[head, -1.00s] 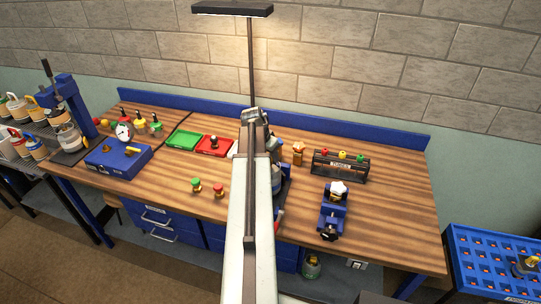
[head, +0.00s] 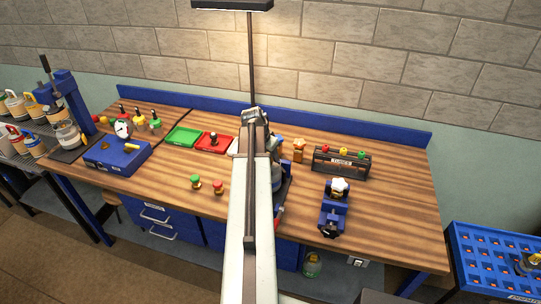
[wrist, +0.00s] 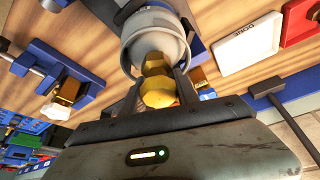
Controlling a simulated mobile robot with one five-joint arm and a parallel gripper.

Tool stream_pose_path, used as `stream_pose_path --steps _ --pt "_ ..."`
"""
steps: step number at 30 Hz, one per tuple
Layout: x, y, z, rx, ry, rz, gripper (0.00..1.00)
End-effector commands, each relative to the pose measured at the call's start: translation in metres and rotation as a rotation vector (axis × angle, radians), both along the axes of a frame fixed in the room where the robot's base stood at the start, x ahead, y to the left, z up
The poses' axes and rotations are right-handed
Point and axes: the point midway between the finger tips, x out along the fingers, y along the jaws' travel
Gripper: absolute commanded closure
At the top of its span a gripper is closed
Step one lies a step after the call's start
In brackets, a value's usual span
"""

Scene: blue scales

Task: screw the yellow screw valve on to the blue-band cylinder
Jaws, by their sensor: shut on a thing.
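In the wrist view my gripper (wrist: 158,92) is shut on a yellow screw valve (wrist: 157,93), its fingers on either side of the faceted body. The valve sits in line with the neck of a pale grey cylinder (wrist: 153,45) with a blue band (wrist: 147,9) and seems to touch it. How far the thread is engaged cannot be seen.
A white tray marked DONE (wrist: 248,45) lies beside the cylinder. Red (head: 207,143) and green (head: 181,137) trays lie left of my arm. Two small knobbed valves (head: 195,182) stand in front. A blue vise (head: 334,213) and a rack (head: 342,163) stand right.

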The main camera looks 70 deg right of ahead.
Motion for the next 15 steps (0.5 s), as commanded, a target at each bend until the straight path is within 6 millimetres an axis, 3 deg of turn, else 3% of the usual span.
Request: stream_pose_path --steps 7,8,10,15 --pt "0.0 0.0 -0.0076 0.0 0.0 0.0 1.0" --pt "0.0 0.0 -0.0074 0.0 0.0 0.0 0.61" --pt "-0.0001 0.0 -0.0063 0.0 0.0 0.0 0.41" --pt "-0.0009 0.0004 -0.0064 0.001 0.001 -0.002 0.38"
